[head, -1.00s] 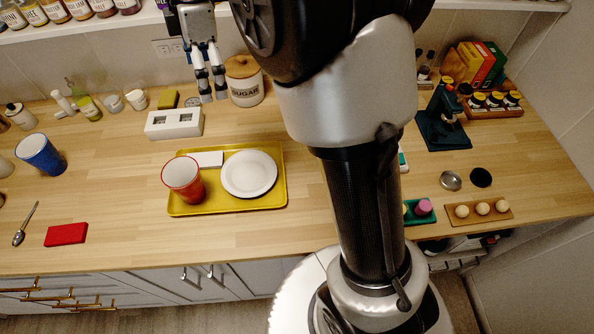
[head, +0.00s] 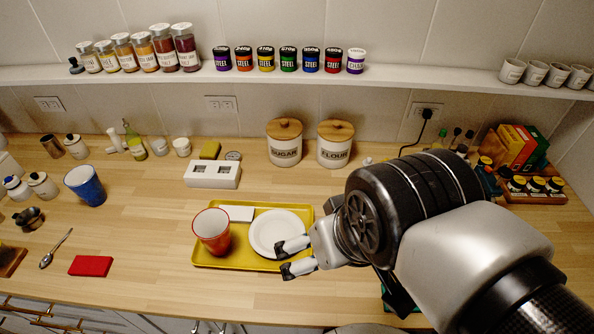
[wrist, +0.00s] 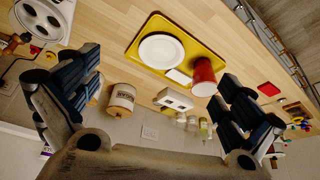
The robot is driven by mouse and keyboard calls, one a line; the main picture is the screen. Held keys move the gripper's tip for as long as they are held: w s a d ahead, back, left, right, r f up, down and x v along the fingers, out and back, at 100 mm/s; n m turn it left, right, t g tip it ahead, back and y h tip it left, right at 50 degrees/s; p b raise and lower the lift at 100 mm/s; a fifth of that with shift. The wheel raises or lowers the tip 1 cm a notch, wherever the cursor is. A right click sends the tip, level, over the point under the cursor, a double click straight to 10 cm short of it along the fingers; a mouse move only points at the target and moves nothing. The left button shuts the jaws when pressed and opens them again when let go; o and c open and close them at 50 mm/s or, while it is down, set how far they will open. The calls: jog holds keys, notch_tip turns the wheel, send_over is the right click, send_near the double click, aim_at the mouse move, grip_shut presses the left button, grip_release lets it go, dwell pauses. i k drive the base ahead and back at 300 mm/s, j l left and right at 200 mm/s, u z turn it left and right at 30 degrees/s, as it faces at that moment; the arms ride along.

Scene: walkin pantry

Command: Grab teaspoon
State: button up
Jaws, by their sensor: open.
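The teaspoon (head: 56,248) is a metal spoon lying on the wooden counter at the left in the head view, its bowl toward the front and its handle slanting back to the right. It lies left of a red block (head: 90,266). I cannot make out the spoon in the wrist view. My gripper (head: 284,259) is open and empty, with its two fingers pointing left at the right part of the yellow tray in the head view, well to the right of the spoon. In the wrist view its fingers (wrist: 157,88) are spread wide apart.
The yellow tray (head: 204,260) holds a red cup (head: 212,232) and a white plate (head: 276,233), between spoon and gripper. A blue cup (head: 86,186) stands behind the spoon. A white socket-like block (head: 212,175) and canisters stand farther back. Counter between red block and tray is clear.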

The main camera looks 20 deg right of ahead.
aim_at(47, 259)
jog(key=u, duration=1.55)
jog(key=i+j+z, duration=0.2)
jog(key=z, duration=0.2)
jog(key=i+j+z, duration=0.2)
jog(key=z, duration=0.15)
jog(key=i+j+z, duration=0.1)
jog(key=j+z, duration=0.3)
jog(key=i+j+z, duration=0.1)
jog(key=j+z, duration=0.25)
jog(key=i+j, duration=0.15)
jog(key=j, duration=0.5)
jog(key=i+j+z, duration=0.15)
jog(key=j, duration=1.15)
jog(key=i+j+z, duration=0.1)
jog(key=j, duration=0.6)
jog(key=i, duration=0.05)
